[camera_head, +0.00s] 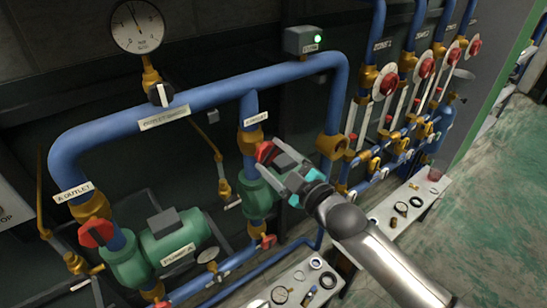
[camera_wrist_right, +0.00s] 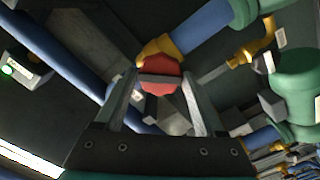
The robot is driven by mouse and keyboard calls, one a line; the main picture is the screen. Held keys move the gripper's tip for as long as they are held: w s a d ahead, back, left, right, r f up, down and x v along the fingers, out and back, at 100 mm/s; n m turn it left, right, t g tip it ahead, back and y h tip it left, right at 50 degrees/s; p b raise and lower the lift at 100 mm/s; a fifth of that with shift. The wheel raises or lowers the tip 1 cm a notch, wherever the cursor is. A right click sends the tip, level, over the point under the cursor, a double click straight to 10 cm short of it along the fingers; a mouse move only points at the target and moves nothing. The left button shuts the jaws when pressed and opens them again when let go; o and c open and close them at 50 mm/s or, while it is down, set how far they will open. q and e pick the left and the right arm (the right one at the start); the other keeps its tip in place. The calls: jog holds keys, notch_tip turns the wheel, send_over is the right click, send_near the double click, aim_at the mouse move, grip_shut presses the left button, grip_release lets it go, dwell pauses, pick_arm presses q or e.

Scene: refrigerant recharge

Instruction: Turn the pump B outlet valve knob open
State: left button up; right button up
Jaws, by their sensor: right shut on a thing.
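The pump B outlet valve knob (camera_head: 265,151) is red and sits on a brass valve body on the vertical blue pipe, below a white outlet label (camera_head: 256,119). My right gripper (camera_head: 275,159) reaches it from the lower right and is shut on it. In the right wrist view the red knob (camera_wrist_right: 160,75), with a grey bar across its face, lies between the two finger ends of the gripper (camera_wrist_right: 160,88). The bar runs nearly level across that picture. The head view shows the knob partly covered by the fingers. My left gripper is not in view.
Pump A (camera_head: 170,240) with its own red knob (camera_head: 97,233) stands at lower left. A gauge (camera_head: 138,27) is above the blue manifold pipe. Zone valves with red knobs (camera_head: 389,83) line the right. Benches with small parts (camera_head: 408,208) stand below.

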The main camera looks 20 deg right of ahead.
jog(key=n, duration=0.3)
jog(key=shift+p, duration=0.4)
jog(key=shift+n, duration=0.7)
jog(key=n, duration=0.2)
jog(key=shift+n, duration=0.4)
jog(key=o, duration=1.1)
jog(key=shift+n, duration=0.5)
jog(key=o, duration=0.3)
jog(key=shift+o, duration=0.2)
